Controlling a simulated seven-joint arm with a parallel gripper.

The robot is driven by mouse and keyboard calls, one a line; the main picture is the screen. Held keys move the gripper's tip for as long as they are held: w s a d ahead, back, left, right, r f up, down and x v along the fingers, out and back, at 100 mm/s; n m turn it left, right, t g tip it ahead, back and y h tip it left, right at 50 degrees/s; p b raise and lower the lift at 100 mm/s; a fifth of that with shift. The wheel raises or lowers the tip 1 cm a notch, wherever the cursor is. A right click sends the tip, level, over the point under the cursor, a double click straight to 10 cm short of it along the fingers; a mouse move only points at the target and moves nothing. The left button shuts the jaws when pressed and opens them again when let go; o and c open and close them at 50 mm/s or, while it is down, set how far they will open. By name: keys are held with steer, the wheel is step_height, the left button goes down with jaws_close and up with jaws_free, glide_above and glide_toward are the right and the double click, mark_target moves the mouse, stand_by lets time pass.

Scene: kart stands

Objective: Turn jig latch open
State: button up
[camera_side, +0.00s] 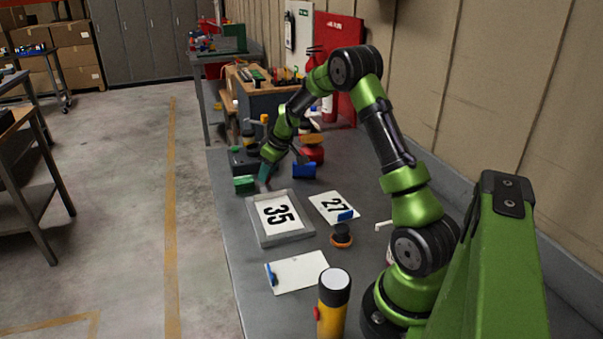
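A grey frame (283,238), which looks like the jig, lies on the bench with a white number plate "35" (275,212) inside it. I cannot make out a latch on it at this size. My gripper (265,183) is low over the bench beyond the frame's far edge, pointing down, beside a green block (244,185). The fingers are small and dark, so I cannot tell whether they are open or touching anything. A teal part shows by the fingertips.
A "27" plate (330,204) with a blue clip (345,215) lies right of the frame. An orange-and-black knob (341,236), a blank white plate (300,272) and a yellow flashlight (332,305) are nearer. A blue block (304,170) and a red round item (313,153) stand beyond.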

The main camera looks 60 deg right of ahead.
jaws_close()
steer(key=shift+m, duration=0.3)
steer(key=m, duration=0.1)
steer(key=m+h, duration=0.1)
steer(key=shift+a+m, duration=0.2)
steer(key=shift+m, duration=0.1)
steer(key=m+g+h, duration=0.1)
steer(key=m, duration=0.3)
steer(key=shift+a+h, duration=0.1)
steer(key=shift+h, duration=0.3)
steer(key=m+g, duration=0.1)
steer(key=m, duration=0.2)
steer(key=m+h, duration=0.1)
steer(key=m, duration=0.2)
steer(key=shift+w+g, duration=0.2)
steer(key=shift+g, duration=0.2)
steer(key=m+g, duration=0.1)
steer(key=m, duration=0.3)
steer(key=shift+m+g+h, duration=0.3)
steer(key=shift+g, duration=0.1)
steer(key=shift+w, duration=0.1)
